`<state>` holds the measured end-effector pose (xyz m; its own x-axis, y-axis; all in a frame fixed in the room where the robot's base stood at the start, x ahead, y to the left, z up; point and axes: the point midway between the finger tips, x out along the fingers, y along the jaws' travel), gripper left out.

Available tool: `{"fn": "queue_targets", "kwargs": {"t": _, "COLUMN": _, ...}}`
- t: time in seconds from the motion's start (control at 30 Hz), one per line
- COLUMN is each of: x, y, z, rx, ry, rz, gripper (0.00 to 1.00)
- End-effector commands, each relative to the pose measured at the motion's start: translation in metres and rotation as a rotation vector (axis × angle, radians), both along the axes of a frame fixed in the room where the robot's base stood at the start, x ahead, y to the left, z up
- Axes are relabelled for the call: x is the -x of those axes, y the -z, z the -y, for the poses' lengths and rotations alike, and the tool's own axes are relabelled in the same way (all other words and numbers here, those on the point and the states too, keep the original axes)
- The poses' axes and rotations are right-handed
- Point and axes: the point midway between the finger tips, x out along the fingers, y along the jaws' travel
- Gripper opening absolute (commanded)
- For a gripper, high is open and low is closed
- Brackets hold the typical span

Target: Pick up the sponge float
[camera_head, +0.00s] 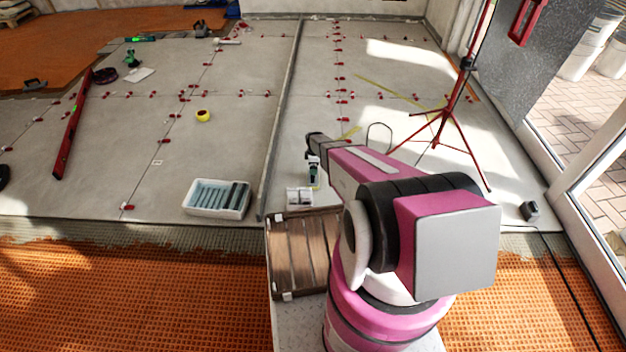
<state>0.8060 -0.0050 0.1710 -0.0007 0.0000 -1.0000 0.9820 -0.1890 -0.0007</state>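I cannot pick out the sponge float with certainty. A small grey piece with a dark handle (35,85) lies at the far left, and a similar dark piece with a handle (201,28) lies at the back; both are too small to name surely. My arm reaches forward over the tiles from the lower right. My gripper (314,178) hangs at its far end, above the floor just beyond the wooden slatted box. Its fingers are too small and partly hidden, so I cannot tell whether they are open or hold anything.
A white tray with blue-grey slats (217,199) stands left of the wooden slatted box (298,250). A small white item (299,197) is by the box's far edge.

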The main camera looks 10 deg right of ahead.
Motion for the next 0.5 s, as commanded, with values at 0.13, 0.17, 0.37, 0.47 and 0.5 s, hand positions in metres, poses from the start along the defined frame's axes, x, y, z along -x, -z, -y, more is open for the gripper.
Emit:
{"fn": "queue_targets", "kwargs": {"t": 0.13, "x": -0.001, "y": 0.008, "z": -0.001, "rx": 0.0, "ry": 0.001, "rz": 0.0, "gripper": 1.0}}
{"fn": "queue_targets", "kwargs": {"t": 0.17, "x": -0.002, "y": 0.01, "z": -0.001, "rx": 0.0, "ry": 0.001, "rz": 0.0, "gripper": 1.0}}
{"fn": "queue_targets", "kwargs": {"t": 0.37, "x": -0.005, "y": 0.037, "z": -0.005, "rx": 0.0, "ry": 0.001, "rz": 0.0, "gripper": 1.0}}
{"fn": "queue_targets", "kwargs": {"t": 0.47, "x": -0.005, "y": 0.05, "z": -0.005, "rx": 0.0, "ry": 0.001, "rz": -0.001, "gripper": 1.0}}
{"fn": "queue_targets", "kwargs": {"t": 0.5, "x": -0.005, "y": 0.053, "z": -0.005, "rx": 0.0, "ry": 0.001, "rz": 0.0, "gripper": 1.0}}
